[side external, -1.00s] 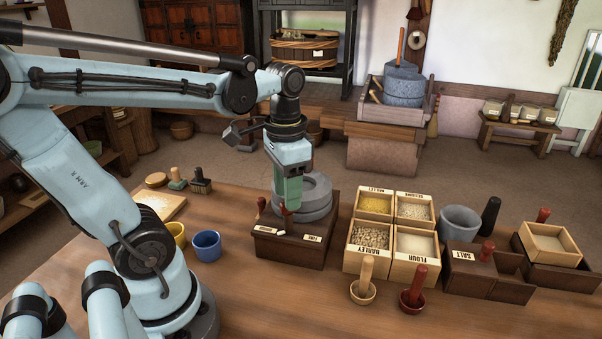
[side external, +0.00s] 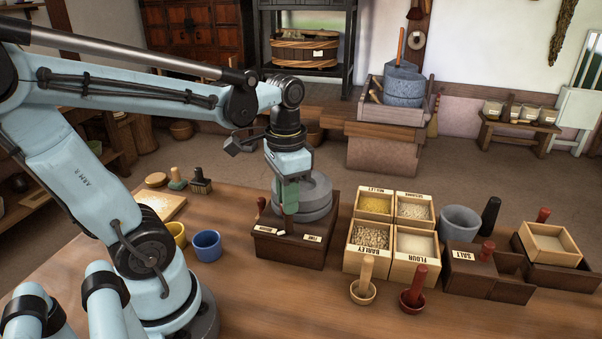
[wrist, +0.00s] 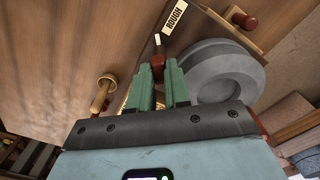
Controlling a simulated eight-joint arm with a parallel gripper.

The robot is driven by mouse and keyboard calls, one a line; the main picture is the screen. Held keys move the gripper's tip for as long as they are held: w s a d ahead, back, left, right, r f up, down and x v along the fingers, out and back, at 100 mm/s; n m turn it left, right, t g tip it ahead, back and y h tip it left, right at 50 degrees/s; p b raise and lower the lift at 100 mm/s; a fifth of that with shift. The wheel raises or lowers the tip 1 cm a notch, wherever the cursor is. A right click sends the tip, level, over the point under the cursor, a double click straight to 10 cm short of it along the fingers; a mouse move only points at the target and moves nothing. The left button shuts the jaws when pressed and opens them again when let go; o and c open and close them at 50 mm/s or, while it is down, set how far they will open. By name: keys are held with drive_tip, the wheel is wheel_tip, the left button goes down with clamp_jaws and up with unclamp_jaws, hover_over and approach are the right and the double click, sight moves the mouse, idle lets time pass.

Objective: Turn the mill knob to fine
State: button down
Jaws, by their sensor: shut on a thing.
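The stone mill (side external: 303,197) stands on a dark wooden base (side external: 290,254) on the table. The base has a label at its left and a FINE label (side external: 312,238) at its right. In the wrist view the ROUGH label (wrist: 174,17) shows at the top. My gripper (side external: 289,207) points down over the front of the base. In the wrist view my gripper (wrist: 160,74) has its green fingers shut on the red mill knob (wrist: 158,62). A small pale mark (wrist: 157,40) lies just beyond the knob, toward ROUGH. The fingers hide part of the knob.
Four-part grain boxes (side external: 392,235) stand right of the mill, with two pestles in cups in front. A blue cup (side external: 207,245) and a yellow cup (side external: 178,234) stand to the left.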

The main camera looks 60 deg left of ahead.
drive_tip(key=shift+n, duration=0.3)
drive_tip(key=n, duration=0.9)
drive_tip(key=shift+n, duration=0.4)
drive_tip(key=n, duration=0.5)
drive_tip(key=shift+n, duration=2.3)
drive_tip(key=shift+a, duration=0.1)
drive_tip(key=c, duration=1.1)
unclamp_jaws()
